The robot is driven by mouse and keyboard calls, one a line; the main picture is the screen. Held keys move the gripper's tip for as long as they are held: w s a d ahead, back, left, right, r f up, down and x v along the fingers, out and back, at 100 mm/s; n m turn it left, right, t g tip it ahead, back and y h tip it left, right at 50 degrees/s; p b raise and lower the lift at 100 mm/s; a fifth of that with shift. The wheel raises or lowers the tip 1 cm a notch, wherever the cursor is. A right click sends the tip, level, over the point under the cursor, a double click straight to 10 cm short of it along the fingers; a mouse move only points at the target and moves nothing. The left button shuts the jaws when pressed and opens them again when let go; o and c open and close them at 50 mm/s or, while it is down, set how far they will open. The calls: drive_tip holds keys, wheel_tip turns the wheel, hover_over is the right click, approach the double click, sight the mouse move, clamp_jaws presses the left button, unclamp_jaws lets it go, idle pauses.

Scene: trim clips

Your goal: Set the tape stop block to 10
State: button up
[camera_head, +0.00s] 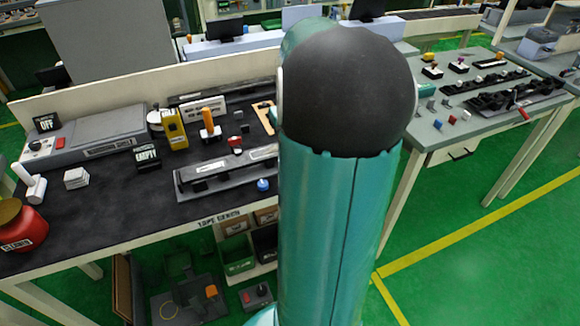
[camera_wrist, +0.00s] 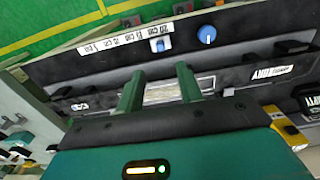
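In the wrist view a small blue block (camera_wrist: 160,44), which looks like the tape stop block, sits at a white number scale (camera_wrist: 118,39), near the scale's right end. The numbers appear upside down and are too small to read surely. A round blue knob (camera_wrist: 207,34) with a white mark is right of the block. My gripper (camera_wrist: 158,78) is open, its two green fingers apart with nothing held between them. The fingers point toward the dark fixture and stay short of the blue block. In the head view my arm hides the gripper.
In the head view a long dark fixture (camera_head: 225,176) lies along the front edge of the black bench (camera_head: 100,205). A blue knob (camera_head: 263,185) is at its front. A yellow box (camera_head: 173,130), an orange-handled tool (camera_head: 209,123) and a red jar (camera_head: 22,228) stand nearby.

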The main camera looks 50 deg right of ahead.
wheel_tip(320, 180, down, 10)
drive_tip(key=shift+f, duration=0.1)
drive_tip(key=shift+c, duration=0.5)
clamp_jaws()
